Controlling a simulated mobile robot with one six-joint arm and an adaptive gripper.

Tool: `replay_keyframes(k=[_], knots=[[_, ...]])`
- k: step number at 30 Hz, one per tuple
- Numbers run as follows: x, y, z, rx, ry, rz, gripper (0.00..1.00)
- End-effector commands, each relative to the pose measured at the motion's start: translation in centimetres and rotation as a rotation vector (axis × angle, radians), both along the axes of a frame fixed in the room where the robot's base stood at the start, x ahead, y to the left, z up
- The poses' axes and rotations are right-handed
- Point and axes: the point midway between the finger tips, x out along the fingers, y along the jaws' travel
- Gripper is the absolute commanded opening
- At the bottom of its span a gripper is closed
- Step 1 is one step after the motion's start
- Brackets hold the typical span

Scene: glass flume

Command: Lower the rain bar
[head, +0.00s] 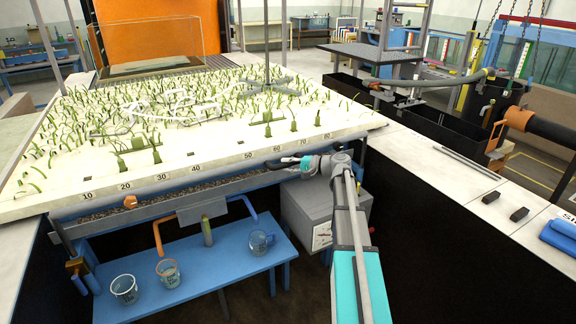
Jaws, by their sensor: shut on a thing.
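A long grey pipe (215,175), which appears to be the rain bar, runs level along the front edge of the planted bed, just below its number scale. It spans between an upright at the left and one at the right, and carries an orange fitting (130,202). My gripper (284,163) is at the pipe, right of its middle, in front of the scale near the 50 and 60 marks. Its dark jaws are shut, apparently on this pipe. The exact contact is too small to see.
The planted bed (230,140) with green shoots lies behind the pipe. Below stand a blue table (215,275) with several glass beakers and a grey box (305,212). A gravel trough (180,193) lies under the pipe. A pale ledge (440,165) is at the right.

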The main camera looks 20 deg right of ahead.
Motion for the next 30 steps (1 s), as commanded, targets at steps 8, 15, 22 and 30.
replay_keyframes(k=[8,15,22,30], knots=[[0.0,0.1,-4.9,-0.001,0.001,0.001,0.0],[0.0,0.1,-8.3,-0.001,0.001,0.002,0.0],[0.0,0.1,-11.4,-0.001,0.001,0.002,0.0],[0.0,0.1,-13.5,0.0,0.001,0.002,0.0]])
